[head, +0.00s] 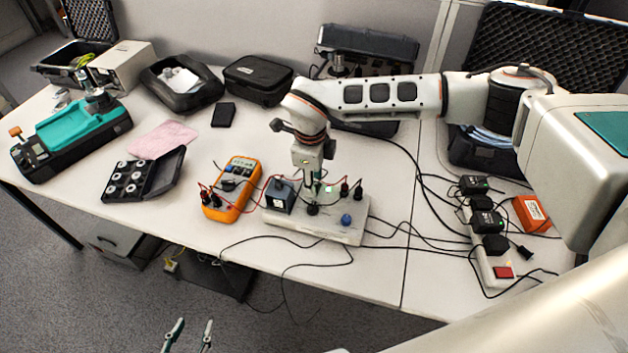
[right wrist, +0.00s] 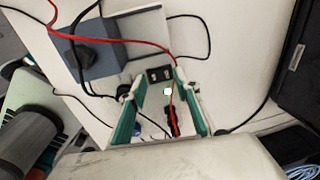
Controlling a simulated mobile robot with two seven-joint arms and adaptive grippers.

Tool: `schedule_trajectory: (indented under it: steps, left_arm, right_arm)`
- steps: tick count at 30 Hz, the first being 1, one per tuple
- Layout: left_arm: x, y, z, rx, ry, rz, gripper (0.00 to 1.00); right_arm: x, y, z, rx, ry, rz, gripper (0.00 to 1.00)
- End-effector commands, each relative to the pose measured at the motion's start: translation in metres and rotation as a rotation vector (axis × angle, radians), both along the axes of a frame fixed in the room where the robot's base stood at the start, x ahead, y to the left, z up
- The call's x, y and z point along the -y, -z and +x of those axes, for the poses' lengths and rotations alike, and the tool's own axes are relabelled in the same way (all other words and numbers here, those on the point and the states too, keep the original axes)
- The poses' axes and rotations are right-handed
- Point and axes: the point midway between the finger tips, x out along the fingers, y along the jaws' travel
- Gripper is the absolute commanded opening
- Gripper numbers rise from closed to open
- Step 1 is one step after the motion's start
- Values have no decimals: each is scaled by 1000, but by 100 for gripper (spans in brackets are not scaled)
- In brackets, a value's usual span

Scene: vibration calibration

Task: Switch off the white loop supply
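The white loop supply (head: 330,229) appears to be the flat white box at the front of the table. It carries a dark blue-grey block (head: 280,195), a blue knob (head: 346,219), a black knob and red and black plugs. In the right wrist view, a pair of black rocker switches (right wrist: 160,75) and a bright lit spot (right wrist: 168,91) show on the box. My right gripper (right wrist: 154,84) is open and empty, pointing down over the box, its fingers on either side of the lit spot. Contact cannot be told. My left gripper (head: 194,325) is open and empty, low before the table.
An orange multimeter (head: 233,188) stands left of the box, with leads running to it. A power strip (head: 492,262) with a red switch and several black adapters lies at the right. Loose cables cross the table and hang off its front edge.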

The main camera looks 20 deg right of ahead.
Motion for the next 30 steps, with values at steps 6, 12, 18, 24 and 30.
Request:
schedule_trajectory:
  steps: [6, 12, 18, 24, 30]
  left_arm:
    - [0, -6, 6, 14, 0, -1, 40]
    - [0, -8, 7, 17, 0, -2, 40]
    - [0, -7, 7, 17, 0, -1, 40]
    - [0, -3, 5, 11, 0, -2, 40]
    - [0, 5, 2, 3, 0, 0, 40]
  right_arm:
    - [1, 8, 1, 0, 0, 0, 32]
    - [1, 8, 1, 0, 0, 0, 27]
    - [1, 8, 1, 0, 0, 0, 3]
    - [3, 9, 3, -48, 5, 27, 3]
    - [6, 11, 6, -158, 7, 100, 3]
